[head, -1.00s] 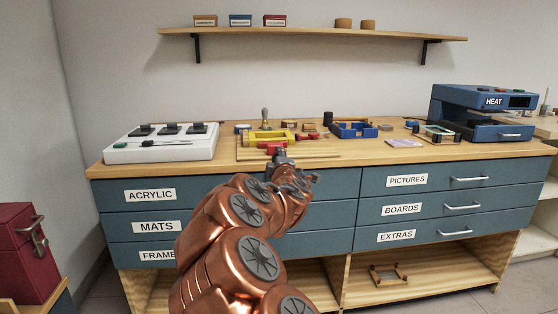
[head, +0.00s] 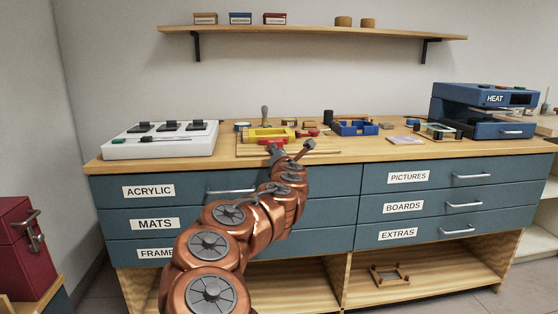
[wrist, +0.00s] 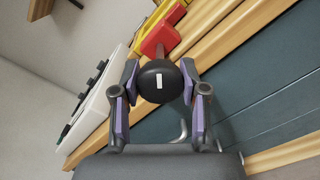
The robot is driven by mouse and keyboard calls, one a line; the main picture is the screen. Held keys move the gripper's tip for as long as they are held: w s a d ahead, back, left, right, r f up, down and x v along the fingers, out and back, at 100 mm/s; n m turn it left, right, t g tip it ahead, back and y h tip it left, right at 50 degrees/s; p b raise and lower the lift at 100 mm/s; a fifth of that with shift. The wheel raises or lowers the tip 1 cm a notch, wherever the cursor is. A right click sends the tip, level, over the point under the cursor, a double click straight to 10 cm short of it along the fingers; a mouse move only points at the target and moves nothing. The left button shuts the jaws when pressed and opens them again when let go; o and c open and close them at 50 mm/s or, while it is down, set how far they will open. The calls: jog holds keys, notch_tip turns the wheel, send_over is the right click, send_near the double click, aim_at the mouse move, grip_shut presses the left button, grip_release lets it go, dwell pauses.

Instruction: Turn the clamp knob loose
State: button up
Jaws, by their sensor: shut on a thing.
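The clamp has a yellow body (head: 270,133) and a red block (head: 272,142), and sits on a wooden board near the bench's front edge. In the wrist view its black round knob (wrist: 160,84), with a short white mark on its face, sits in front of the red block (wrist: 160,40). My gripper (wrist: 160,82) has one purple-padded finger on each side of the knob and is shut on it. In the head view my gripper (head: 276,153) is at the clamp's front and hides the knob.
A white panel (head: 160,148) with black switches stands to the left. A blue frame-like holder (head: 355,128) and a blue heat press (head: 485,112) are to the right. Teal drawers with bar handles (head: 465,204) lie below the bench top. A shelf (head: 310,34) hangs above.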

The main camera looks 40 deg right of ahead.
jog(key=n+b, duration=0.2)
jog(key=n, duration=0.1)
jog(key=n+b, duration=0.1)
jog(key=shift+s+d+f, duration=0.1)
jog(key=shift+f, duration=0.15)
jog(key=shift+r+n+b, duration=0.1)
jog(key=shift+n+b, duration=1.25)
jog(key=shift+n, duration=1.15)
jog(key=o, duration=1.2)
jog(key=shift+r, duration=0.15)
jog(key=shift+c, duration=0.2)
jog(key=v, duration=1.2)
